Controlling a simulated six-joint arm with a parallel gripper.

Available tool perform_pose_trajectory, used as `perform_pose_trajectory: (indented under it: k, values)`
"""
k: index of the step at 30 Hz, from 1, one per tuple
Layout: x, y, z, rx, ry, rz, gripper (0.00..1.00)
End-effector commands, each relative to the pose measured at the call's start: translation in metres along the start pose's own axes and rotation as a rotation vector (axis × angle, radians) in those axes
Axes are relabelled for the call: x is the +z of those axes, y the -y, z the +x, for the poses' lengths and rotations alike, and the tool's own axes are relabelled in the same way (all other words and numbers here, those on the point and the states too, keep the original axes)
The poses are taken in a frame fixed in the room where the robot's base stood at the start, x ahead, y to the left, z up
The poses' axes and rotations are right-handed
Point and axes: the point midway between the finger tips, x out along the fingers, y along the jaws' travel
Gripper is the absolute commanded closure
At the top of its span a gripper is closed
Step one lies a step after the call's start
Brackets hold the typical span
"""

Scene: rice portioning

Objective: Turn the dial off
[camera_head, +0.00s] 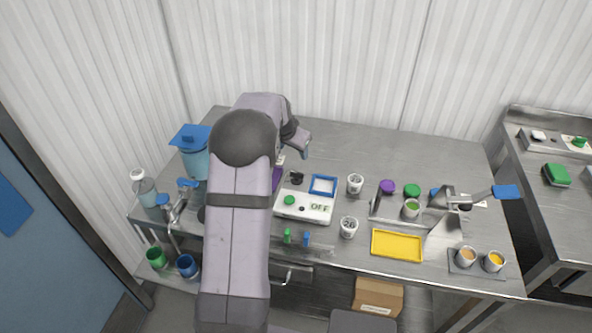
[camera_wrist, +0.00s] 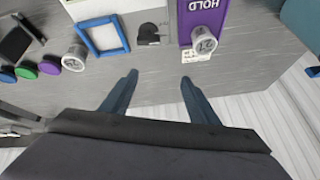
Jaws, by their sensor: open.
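A small black dial-like knob (camera_wrist: 148,36) sits on the steel table beside a blue-edged square in the wrist view. It also shows in the head view (camera_head: 297,177). A tiny label lies next to it, too small to read. A white device (camera_head: 282,210) in front of it has a green button (camera_head: 289,200) and a panel reading OFF (camera_head: 319,208). My gripper (camera_wrist: 159,77) is open and empty, its two blue-grey fingers apart. In the head view my gripper (camera_head: 304,146) is behind the knob, apart from it.
A purple HOLD mat (camera_wrist: 188,22) with a numbered cup (camera_wrist: 204,42) lies beside the knob. The blue square frame (camera_head: 323,186) and numbered cups (camera_head: 355,183) stand to the right. A yellow tray (camera_head: 397,245) is farther right. The back of the table is clear.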

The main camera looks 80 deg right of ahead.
Motion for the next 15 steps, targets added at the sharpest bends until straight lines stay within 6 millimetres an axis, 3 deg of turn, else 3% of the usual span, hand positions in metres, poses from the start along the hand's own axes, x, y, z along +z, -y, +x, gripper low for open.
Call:
perform_pose_trajectory:
  k: [5, 15]
  values:
    - [0.034, -0.021, -0.003, 0.074, 0.141, -0.129, 0.45]
    - [0.034, -0.021, -0.001, 0.072, 0.145, -0.194, 0.45]
